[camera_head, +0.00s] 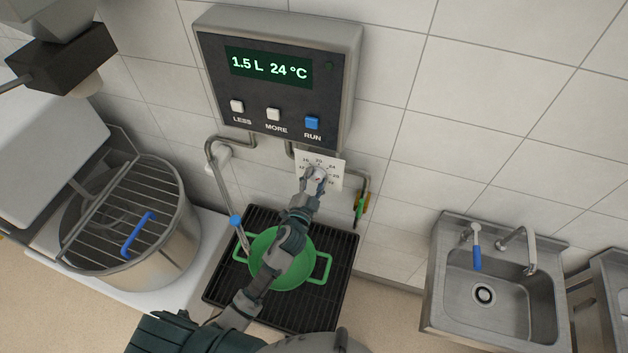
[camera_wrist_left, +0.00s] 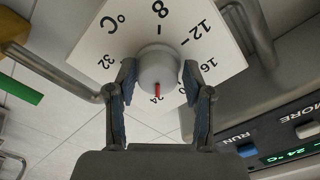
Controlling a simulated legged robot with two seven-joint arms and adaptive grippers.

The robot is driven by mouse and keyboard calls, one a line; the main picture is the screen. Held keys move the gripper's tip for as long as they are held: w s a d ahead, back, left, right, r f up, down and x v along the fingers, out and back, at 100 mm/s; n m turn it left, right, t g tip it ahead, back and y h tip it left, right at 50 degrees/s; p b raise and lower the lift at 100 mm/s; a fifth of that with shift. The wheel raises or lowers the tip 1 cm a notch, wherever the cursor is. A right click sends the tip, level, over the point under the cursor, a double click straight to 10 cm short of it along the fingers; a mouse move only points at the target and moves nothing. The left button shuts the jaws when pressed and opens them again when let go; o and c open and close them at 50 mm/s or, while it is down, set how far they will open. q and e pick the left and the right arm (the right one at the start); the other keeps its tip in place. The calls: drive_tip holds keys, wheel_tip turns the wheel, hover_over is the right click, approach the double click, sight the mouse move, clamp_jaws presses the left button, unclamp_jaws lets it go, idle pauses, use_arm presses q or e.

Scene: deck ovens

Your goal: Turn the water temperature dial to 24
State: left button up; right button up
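The water temperature dial is a white knob (camera_wrist_left: 158,70) with a red mark on a square white scale plate (camera_wrist_left: 103,42). In the wrist view the red mark points at 24. The plate (camera_head: 334,161) also shows on the wall in the head view, under the control box. The box's display (camera_head: 269,67) reads 1.5 L and 24 °C. My left gripper (camera_head: 317,178) is at the dial. In the wrist view its two fingers (camera_wrist_left: 159,72) stand on either side of the knob, with what looks like a narrow gap on each side. My right gripper is not in view.
Below the dial a green pot (camera_head: 262,244) stands on a black grate (camera_head: 330,307), with a pipe with a blue handle (camera_head: 236,221) beside it. A green-handled valve (camera_head: 360,206) is right of the dial. A sink (camera_head: 512,301) is at right, a steel mixer bowl (camera_head: 166,253) at left.

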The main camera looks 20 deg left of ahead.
use_arm(q)
drive_tip(key=shift+o, duration=0.5)
drive_tip(key=shift+f, duration=0.15)
drive_tip(key=shift+s, duration=0.25)
drive_tip(key=s, duration=1.1)
drive_tip(key=shift+s, duration=0.2)
drive_tip(key=shift+a+f, duration=0.1)
drive_tip(key=shift+a, duration=0.05)
